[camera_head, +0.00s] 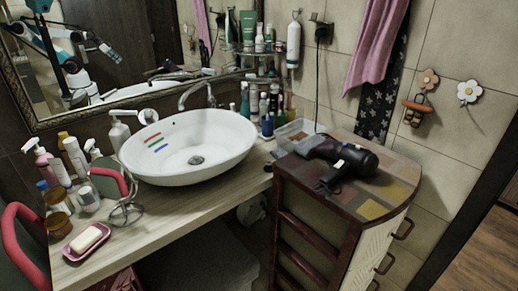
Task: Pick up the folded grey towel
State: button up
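I cannot make out a folded grey towel for certain. A broad grey, soft-looking surface (205,266) shows in the dark below the counter, but its shape and kind are unclear. My gripper does not show directly. The mirror (150,40) at upper left reflects my white and teal arm with a dark end, too small to tell open from shut.
The wooden counter (190,214) holds a white basin (195,150), bottles, a hand mirror and a pink soap dish (86,242). A cabinet (375,209) at right carries a black hair dryer (352,160) and a clear box (295,132). A pink towel (378,45) hangs on the wall.

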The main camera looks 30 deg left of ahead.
aim_at(306, 148)
jog(key=u, duration=0.95)
